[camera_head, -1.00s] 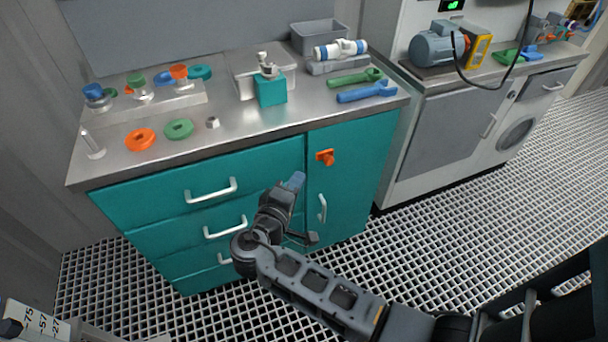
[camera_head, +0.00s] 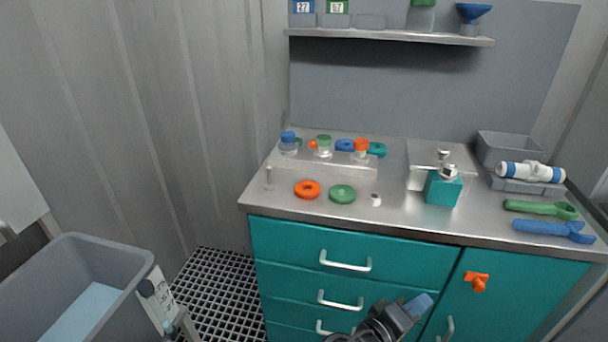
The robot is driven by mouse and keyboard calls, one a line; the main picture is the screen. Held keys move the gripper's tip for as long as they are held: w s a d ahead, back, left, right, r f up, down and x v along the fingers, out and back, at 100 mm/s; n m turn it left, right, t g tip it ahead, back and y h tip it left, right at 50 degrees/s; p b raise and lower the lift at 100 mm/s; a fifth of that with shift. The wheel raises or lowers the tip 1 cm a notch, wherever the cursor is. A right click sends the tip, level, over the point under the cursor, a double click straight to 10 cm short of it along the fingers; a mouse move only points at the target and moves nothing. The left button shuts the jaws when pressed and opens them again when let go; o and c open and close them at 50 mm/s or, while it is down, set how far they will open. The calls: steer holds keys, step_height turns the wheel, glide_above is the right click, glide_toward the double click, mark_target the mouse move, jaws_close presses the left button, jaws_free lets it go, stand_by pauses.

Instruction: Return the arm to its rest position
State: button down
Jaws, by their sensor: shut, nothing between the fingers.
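My gripper (camera_head: 418,306) shows at the bottom, right of centre, in front of the teal cabinet's lower drawers. Its blue-grey tip points up and to the right. It is shut and holds nothing. Only the end of my arm shows; the rest is below the picture's edge. The gripper is lower than the worktop and apart from the things on it.
The teal cabinet (camera_head: 287,238) has drawer handles and an orange knob (camera_head: 476,281) near my gripper. Its metal worktop (camera_head: 270,208) carries rings, small vessels, a teal block (camera_head: 442,188) and wrenches (camera_head: 553,229). A grey bin (camera_head: 125,262) stands at left. Grated floor between is clear.

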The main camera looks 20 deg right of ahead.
steer(key=s+a+f+n+t+y, duration=0.25)
steer(key=s+a+f+y, duration=0.2)
steer(key=s, duration=0.35)
steer(key=s+a+f+n+t+y, duration=0.1)
steer(key=s+a+f+t+y, duration=0.25)
steer(key=s+f+y, duration=0.35)
steer(key=s+a+r+m+t+y, duration=0.15)
steer(key=s+a+r+y, duration=0.3)
steer(key=s+r, duration=0.45)
steer(key=s+r+m+t, duration=0.1)
steer(key=s+r+t, duration=0.1)
steer(key=r, duration=0.6)
steer(key=s+r+m+t, duration=0.1)
steer(key=r+t, duration=0.1)
steer(key=r, duration=0.6)
steer(key=shift+s+a+m, duration=0.4)
steer(key=shift+a, duration=0.05)
steer(key=c, duration=1.8)
jaws_free()
